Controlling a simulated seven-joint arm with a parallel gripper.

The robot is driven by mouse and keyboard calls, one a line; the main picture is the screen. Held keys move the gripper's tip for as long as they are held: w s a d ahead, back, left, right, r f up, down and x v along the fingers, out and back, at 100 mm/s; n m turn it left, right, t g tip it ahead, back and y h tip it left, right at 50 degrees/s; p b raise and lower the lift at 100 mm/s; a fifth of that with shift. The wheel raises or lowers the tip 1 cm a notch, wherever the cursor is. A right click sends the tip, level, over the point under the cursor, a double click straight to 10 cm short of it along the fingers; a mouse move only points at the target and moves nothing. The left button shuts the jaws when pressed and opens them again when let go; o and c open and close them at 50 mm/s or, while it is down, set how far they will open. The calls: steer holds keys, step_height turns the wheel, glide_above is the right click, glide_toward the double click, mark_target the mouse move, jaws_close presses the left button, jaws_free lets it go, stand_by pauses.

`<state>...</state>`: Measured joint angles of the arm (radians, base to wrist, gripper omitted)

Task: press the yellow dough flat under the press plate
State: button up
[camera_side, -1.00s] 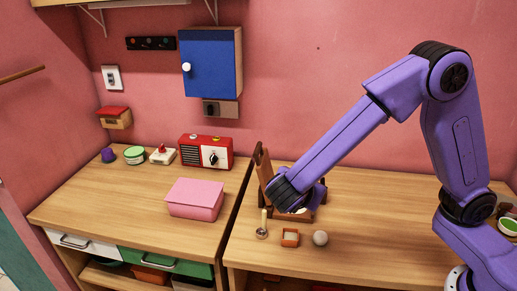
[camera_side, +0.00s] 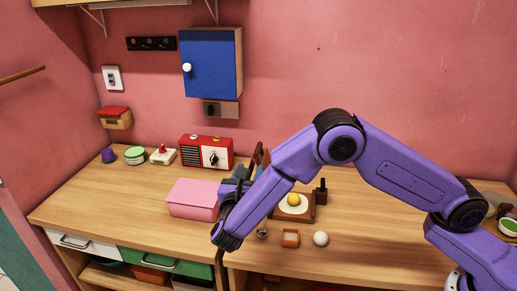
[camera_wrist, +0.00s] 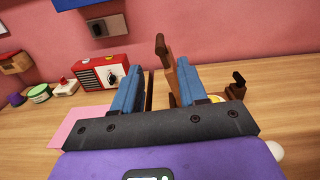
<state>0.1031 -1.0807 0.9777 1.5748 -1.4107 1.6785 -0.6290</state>
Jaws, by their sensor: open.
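The yellow dough (camera_side: 294,199) sits as a rounded lump on a white disc on the brown press base (camera_side: 293,214). The press plate (camera_side: 262,156) stands raised, hinged up at the left of the base, and is partly hidden by my arm. In the wrist view, the plate (camera_wrist: 172,75) with its upright handle shows between and behind my fingers. The dough (camera_wrist: 217,99) is mostly hidden behind the right finger. My gripper (camera_side: 238,178) is open and empty, left of the raised plate and beside the pink box.
The pink box (camera_side: 193,199) is close to my gripper on the left. A red radio (camera_side: 205,151) stands behind it. A small orange tray (camera_side: 290,238), a pale ball (camera_side: 321,239) and a small ladle-like tool (camera_side: 262,234) lie in front of the press.

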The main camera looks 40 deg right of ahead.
mark_target(260, 146)
steer(key=x, duration=1.2)
jaws_close()
